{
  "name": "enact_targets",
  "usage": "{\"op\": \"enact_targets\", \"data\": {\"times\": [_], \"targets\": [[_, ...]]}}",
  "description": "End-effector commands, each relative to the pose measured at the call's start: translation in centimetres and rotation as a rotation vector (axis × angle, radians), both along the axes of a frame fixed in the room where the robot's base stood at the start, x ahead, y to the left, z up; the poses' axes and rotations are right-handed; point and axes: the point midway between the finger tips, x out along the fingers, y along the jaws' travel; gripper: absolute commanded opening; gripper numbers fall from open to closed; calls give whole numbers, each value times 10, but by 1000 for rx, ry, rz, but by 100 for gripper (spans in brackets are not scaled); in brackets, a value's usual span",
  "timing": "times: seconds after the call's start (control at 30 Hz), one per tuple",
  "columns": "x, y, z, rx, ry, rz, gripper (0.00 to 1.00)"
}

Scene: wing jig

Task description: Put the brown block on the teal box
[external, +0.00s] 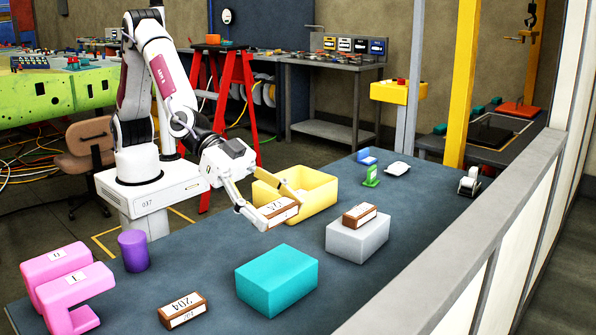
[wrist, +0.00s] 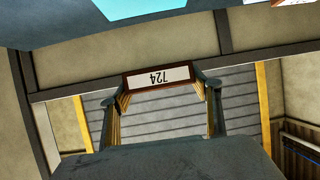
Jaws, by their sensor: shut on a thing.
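My gripper (external: 270,212) is shut on a brown block (external: 280,211) with a white label on its face. It holds the block in the air, in front of the yellow bin and behind the teal box.
Another brown block (external: 182,310) lies left of the teal box. A third (external: 360,215) lies on a grey box (external: 357,240) to the right. An open yellow bin (external: 318,205) is close behind my gripper. Pink blocks (external: 60,290) and a purple cylinder (external: 133,251) stand at left.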

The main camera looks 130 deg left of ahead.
Motion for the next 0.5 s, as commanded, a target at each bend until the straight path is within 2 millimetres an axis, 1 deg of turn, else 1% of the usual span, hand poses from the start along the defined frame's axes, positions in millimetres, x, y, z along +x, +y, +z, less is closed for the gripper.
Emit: {"op": "enact_targets", "data": {"times": [0.17, 0.27, 0.37, 0.5], "targets": [[0, 0, 0, 0, 0, 0, 40], [0, 0, -4, 2, 1, 0, 40], [0, 0, -13, 3, 2, 1, 40], [-1, 0, -29, 1, 3, 0, 40]]}}
